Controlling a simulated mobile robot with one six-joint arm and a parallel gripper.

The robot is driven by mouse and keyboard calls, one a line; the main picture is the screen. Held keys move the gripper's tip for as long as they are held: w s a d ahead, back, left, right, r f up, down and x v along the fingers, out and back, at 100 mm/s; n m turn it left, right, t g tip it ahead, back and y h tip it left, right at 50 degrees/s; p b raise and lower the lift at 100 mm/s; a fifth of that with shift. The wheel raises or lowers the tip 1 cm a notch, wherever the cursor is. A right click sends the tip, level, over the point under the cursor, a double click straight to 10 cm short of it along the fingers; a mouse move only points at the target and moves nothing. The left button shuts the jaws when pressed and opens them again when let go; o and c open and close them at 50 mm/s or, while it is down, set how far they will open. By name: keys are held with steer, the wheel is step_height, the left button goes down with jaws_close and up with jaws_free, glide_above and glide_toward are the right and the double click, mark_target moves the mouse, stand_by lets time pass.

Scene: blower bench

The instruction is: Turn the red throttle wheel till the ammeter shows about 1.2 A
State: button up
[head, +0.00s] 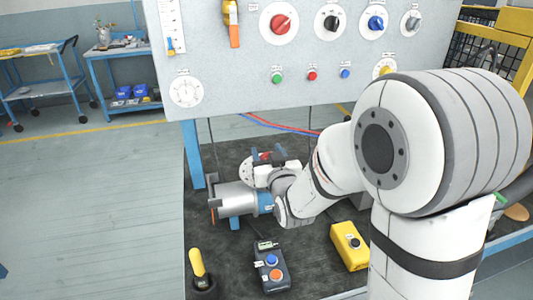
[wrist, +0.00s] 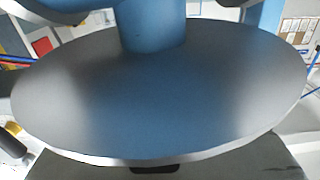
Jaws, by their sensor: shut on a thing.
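A small red part (head: 265,156), which looks like the rim of the throttle wheel, shows at a pale disc (head: 247,173) behind the silver-and-blue blower (head: 235,199) in the head view. My gripper (head: 271,158) is there, shut on what looks like this wheel. My wrist hides most of it, so its angle cannot be told. In the wrist view a large grey-blue disc (wrist: 165,95) fills the picture, and neither the fingertips nor the wheel can be made out. A round white dial (head: 185,90), perhaps the ammeter, is at the panel's lower left. Its reading is too small to tell.
The upright panel (head: 225,60) bears a red knob (head: 281,23), other knobs and coloured buttons. On the dark mat are a grey button box (head: 271,272), a yellow box (head: 349,247) and a yellow-handled tool (head: 198,263). The floor at left is clear.

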steer(key=shift+f+n+y+b, duration=0.15)
steer(key=shift+n+y+b, duration=0.25)
steer(key=shift+y+b, duration=0.25)
steer(key=shift+n+g+y+b, duration=0.3)
steer(key=shift+g+y+b, duration=0.05)
steer(key=shift+g+y, duration=0.1)
steer(key=n+g+y+b, duration=0.1)
steer(key=n+y, duration=0.1)
steer(key=shift+a+y, duration=0.1)
steer(key=shift+y, duration=0.2)
steer(key=n+g+y, duration=0.3)
steer(key=shift+s+a+r+g+y+p, duration=0.2)
steer(key=shift+a+g+y+p, duration=0.05)
steer(key=shift+g+y+p, duration=0.15)
steer(key=shift+s+a+n+g+y+p, duration=0.15)
steer(key=shift+n+g+y+p, duration=0.15)
steer(key=shift+n+g+y, duration=0.45)
steer(key=shift+s+a+n+g+y+p, duration=0.1)
steer(key=shift+n+g+y+p, duration=0.35)
steer(key=shift+g, duration=0.45)
steer(key=o, duration=1)
